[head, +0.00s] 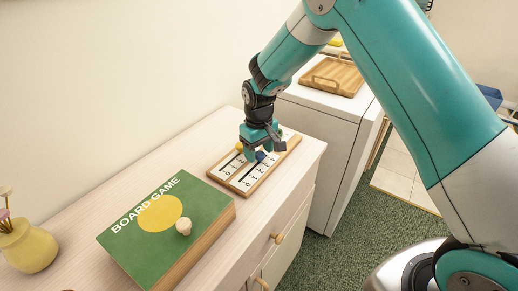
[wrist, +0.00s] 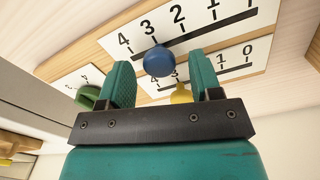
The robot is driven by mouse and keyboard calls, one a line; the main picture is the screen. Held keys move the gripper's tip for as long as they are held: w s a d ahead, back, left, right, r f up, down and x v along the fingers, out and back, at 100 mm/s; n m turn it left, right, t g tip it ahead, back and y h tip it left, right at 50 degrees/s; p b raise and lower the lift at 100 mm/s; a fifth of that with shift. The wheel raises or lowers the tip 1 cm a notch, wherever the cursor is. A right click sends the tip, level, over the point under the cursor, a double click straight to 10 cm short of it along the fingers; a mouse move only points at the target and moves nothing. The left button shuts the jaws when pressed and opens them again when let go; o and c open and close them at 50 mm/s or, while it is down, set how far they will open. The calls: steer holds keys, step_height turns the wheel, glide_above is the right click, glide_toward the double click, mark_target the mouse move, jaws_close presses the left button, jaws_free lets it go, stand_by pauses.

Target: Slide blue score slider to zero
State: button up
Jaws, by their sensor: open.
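The wooden score board (head: 244,191) lies on the dresser top, with white number strips and black slots. The blue slider knob (wrist: 158,61) sits on its strip near the 3, with 2 and 1 to its right in the wrist view. It also shows under my gripper in the head view (head: 260,156). My gripper (wrist: 161,72) is open, pointing down at the board, its fingers on either side of the blue knob in the picture. Contact cannot be told. A yellow knob (wrist: 181,95) sits on the neighbouring strip, and a green knob (wrist: 88,97) on another strip.
A green board game box (head: 132,245) with a pale knob lies left of the score board. A yellow vase (head: 27,246) stands at the far left. The dresser's right edge is close to the board. A white cabinet with a wooden tray (head: 333,77) stands beyond.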

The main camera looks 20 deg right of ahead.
steer(key=shift+c, duration=0.4)
jaws_close()
steer(key=s+a, duration=0.1)
steer(key=a, duration=0.1)
steer(key=s+a, duration=0.2)
steer(key=a, duration=0.1)
steer(key=s+a, duration=0.2)
steer(key=shift+s+a, duration=0.25)
steer(key=shift+a, duration=0.1)
steer(key=shift+o, duration=0.4)
jaws_free()
steer(key=shift+s+a, duration=0.1)
steer(key=shift+r, duration=0.15)
step_height(320, 180, up, 17)
steer(key=shift+b, duration=0.3)
